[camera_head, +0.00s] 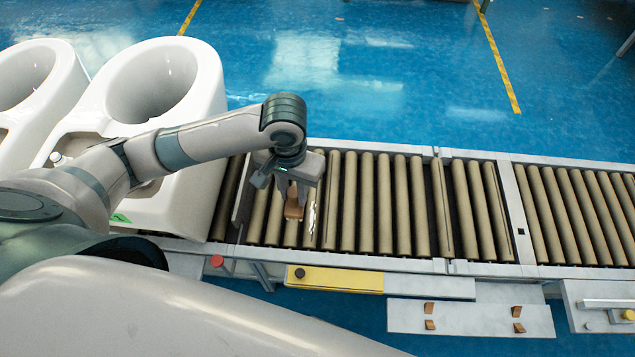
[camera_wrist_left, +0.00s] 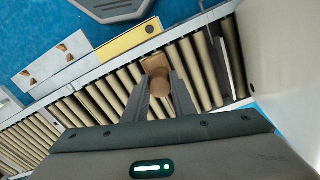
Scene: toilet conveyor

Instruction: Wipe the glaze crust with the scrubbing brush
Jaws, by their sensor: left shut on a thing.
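The scrubbing brush (camera_head: 294,208), a small brown wooden-looking block, is held between the fingers of my left gripper (camera_head: 293,190), just above or on the conveyor rollers; I cannot tell if it touches them. The brush also shows between the fingertips in the left wrist view (camera_wrist_left: 156,65). A ragged white patch, seemingly the glaze crust (camera_head: 312,215), lies on a roller just right of the brush. I cannot make out the crust in the left wrist view. My right gripper is not in view.
White toilets (camera_head: 185,185) stand at the left, one close beside my left arm. The roller conveyor (camera_head: 385,205) runs clear to the right. A yellow box (camera_head: 335,280) and a grey plate (camera_head: 470,318) with small brown brackets sit along its near edge. A red button (camera_head: 216,261) is near the toilet.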

